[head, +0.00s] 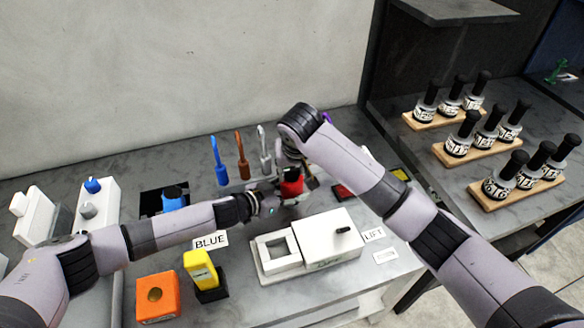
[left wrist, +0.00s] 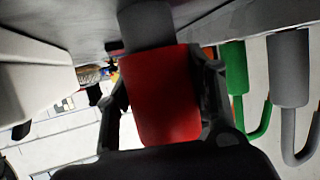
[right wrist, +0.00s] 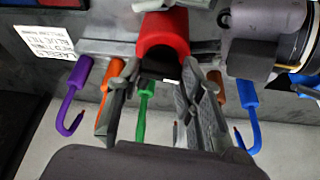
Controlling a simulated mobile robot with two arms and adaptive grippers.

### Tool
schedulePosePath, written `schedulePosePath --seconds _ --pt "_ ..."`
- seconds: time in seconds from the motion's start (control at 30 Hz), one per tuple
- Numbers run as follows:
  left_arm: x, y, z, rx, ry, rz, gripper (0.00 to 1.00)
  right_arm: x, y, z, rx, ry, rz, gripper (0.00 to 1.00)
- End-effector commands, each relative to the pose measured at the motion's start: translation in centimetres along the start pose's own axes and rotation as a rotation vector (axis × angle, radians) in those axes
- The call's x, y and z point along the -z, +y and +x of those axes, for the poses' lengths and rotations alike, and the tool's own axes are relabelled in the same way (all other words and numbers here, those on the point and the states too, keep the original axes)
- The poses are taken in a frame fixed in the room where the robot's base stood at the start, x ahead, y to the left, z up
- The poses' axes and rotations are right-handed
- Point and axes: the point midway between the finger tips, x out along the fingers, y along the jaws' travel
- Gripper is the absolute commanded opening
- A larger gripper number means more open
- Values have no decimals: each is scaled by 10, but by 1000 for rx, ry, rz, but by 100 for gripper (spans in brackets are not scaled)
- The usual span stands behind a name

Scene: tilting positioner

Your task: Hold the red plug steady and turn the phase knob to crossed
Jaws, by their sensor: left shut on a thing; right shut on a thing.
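That dark part, with a small white mark, appears to be the phase knob (right wrist: 160,69). The fingers hide most of it, so its setting cannot be read.
A white box (head: 335,238) with a black handle stands in front. A blue plug (head: 173,199) stands at left. Coloured hooks (head: 242,160) line the back. A yellow device (head: 200,268) and orange block (head: 157,297) sit at the front left. Bottles on wooden racks (head: 480,152) stand right.

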Motion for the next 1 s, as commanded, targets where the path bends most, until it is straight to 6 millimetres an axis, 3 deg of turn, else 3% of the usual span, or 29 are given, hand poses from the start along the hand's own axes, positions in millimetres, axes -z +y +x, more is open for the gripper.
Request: schedulePosePath --seconds 0.17,0.43,0.73,0.77,1.0 --pt "0 0 0 0 -1 0 14 0 -2 0 -6 0 19 6" --pt "0 0 0 0 -1 0 14 0 -3 0 -96 -1 235 6" --pt "0 0 0 0 -1 0 14 0 -2 0 -106 1 253 6" --pt "0 0 0 0 -1 -1 14 0 -2 0 -106 1 253 36" --pt "0 0 0 0 -1 -1 14 0 -2 0 -106 0 252 52"
